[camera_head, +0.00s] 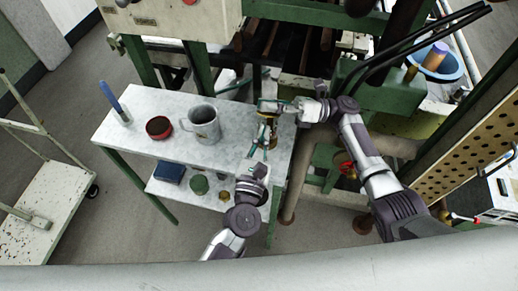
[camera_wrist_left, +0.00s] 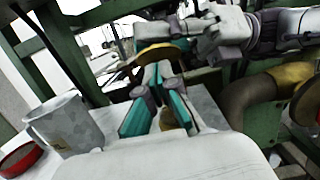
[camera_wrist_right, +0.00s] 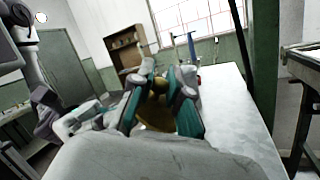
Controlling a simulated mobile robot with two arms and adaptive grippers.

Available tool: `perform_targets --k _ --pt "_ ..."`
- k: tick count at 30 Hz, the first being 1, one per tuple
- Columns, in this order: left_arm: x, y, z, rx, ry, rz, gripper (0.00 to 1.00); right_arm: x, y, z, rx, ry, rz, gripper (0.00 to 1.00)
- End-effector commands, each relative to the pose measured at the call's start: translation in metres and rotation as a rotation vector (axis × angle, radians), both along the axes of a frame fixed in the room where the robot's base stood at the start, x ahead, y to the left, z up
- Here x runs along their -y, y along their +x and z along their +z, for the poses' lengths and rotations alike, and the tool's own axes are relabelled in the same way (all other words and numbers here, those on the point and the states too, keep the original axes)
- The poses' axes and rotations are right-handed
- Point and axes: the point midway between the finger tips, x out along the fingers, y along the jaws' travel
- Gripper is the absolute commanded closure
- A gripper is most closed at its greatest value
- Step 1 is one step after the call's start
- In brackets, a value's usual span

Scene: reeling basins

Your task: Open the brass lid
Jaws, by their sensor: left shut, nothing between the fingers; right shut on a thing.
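The brass lid (camera_wrist_left: 160,52) shows as a tilted golden disc in the left wrist view, just beyond my left fingertips. In the right wrist view it is a round brass shape (camera_wrist_right: 155,115), partly hidden by my fingers. My right gripper (camera_head: 272,105) is shut on it over the right end of the table. What lies under the lid is mostly hidden. My left gripper (camera_head: 260,150) is shut and empty, close below the lid at the table's right edge. Whether its tips touch the brass cannot be told.
A grey mug (camera_head: 203,124), a red tin (camera_head: 159,128) and a blue-handled tool (camera_head: 113,100) stand on the pale table (camera_head: 190,160). A lower shelf holds a dark blue box (camera_head: 170,173) and a green tin (camera_head: 200,185). Green machine frames stand behind and right.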

Motion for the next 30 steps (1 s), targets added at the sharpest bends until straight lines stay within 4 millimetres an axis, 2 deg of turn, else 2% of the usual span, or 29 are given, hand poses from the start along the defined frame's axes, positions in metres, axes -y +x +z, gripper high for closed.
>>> perform_targets --k 3,7,17,22,29,30 --pt "0.005 0.014 0.002 0.0 0.0 0.0 1.0 0.0 0.0 0.0 0.001 0.0 -0.002 1.0" --pt "0.007 0.022 0.004 0.0 -0.001 0.0 1.0 0.0 0.0 0.0 0.001 0.0 -0.002 1.0" --pt "0.007 0.023 0.003 -0.001 -0.001 0.0 1.0 0.0 0.0 0.0 0.001 -0.001 -0.001 1.0" --pt "0.01 0.028 0.014 0.0 -0.005 0.0 1.0 0.0 0.0 0.0 0.0 -0.001 -0.001 1.0" --pt "0.009 0.03 0.017 0.005 -0.004 0.001 1.0 -0.001 -0.002 -0.001 0.0 -0.003 0.007 1.0" --pt "0.009 0.03 0.018 0.006 -0.004 0.002 1.0 -0.001 -0.002 -0.002 -0.001 -0.004 0.008 0.79"
